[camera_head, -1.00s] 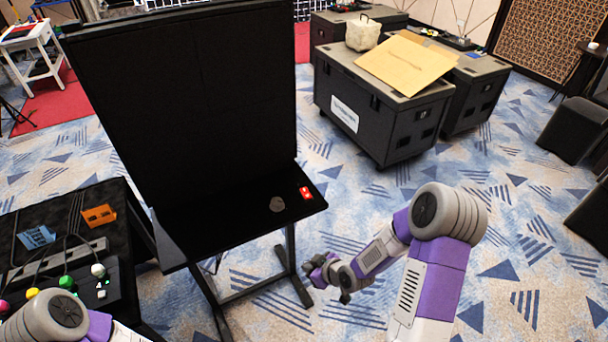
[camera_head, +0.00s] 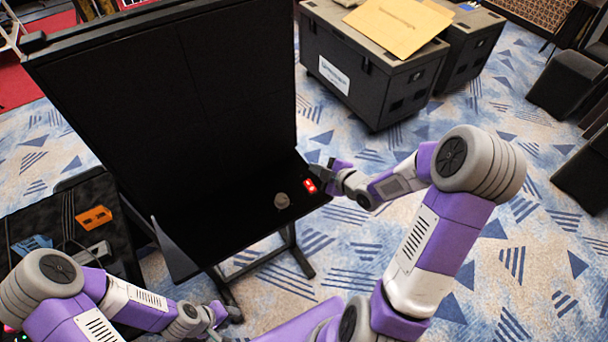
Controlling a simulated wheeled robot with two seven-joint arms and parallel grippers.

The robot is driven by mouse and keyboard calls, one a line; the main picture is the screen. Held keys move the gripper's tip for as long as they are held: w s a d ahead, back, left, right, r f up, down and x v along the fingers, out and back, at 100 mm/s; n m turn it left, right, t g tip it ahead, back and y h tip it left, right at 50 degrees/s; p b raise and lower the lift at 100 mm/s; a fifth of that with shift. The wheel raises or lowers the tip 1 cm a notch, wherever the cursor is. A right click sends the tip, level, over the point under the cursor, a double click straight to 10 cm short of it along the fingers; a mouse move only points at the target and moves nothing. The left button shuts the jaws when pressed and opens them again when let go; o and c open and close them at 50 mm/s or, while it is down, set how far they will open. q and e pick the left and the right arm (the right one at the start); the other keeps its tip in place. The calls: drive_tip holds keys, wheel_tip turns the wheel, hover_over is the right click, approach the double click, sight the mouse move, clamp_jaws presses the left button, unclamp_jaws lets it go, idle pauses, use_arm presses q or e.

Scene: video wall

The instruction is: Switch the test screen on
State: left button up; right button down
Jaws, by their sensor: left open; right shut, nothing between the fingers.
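The test screen (camera_head: 190,95) is a large black panel, dark all over, with a black shelf (camera_head: 235,225) at its foot. A small red switch (camera_head: 310,186) with a white mark sits near the shelf's right end. A round grey knob (camera_head: 282,200) is just left of it. My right gripper (camera_head: 318,172) is shut and empty, right beside the red switch at the shelf's right edge; I cannot tell whether it touches. My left gripper (camera_head: 234,314) is low in front of the shelf, small in view, open and away from the switch.
A black case (camera_head: 355,75) with a cardboard sheet (camera_head: 398,25) on it stands behind on the right. A dark table (camera_head: 95,240) with an orange holder (camera_head: 94,217) and a blue holder (camera_head: 32,243) is at left. Carpet (camera_head: 440,250) is open at right.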

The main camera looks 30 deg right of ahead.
drive_tip(key=b, duration=0.6)
hover_over(311, 186)
drive_tip(key=s, duration=0.1)
wheel_tip(311, 186, down, 8)
drive_tip(key=shift+r, duration=0.25)
drive_tip(key=shift+w+f+b, duration=0.25)
drive_tip(key=shift+f+b, duration=0.25)
drive_tip(key=shift+b, duration=0.1)
idle(1.1)
drive_tip(key=shift+w+f+b, duration=0.1)
drive_tip(key=shift+f+b, duration=0.3)
drive_tip(key=shift+b, duration=0.15)
drive_tip(key=shift+w+f+b, duration=0.1)
drive_tip(key=shift+f+b, duration=0.25)
drive_tip(key=shift+b, duration=0.15)
idle(0.4)
drive_tip(key=shift+r, duration=0.1)
drive_tip(key=shift+s+r+p, duration=0.25)
drive_tip(key=shift+r+p, duration=0.25)
drive_tip(key=shift+r, duration=0.2)
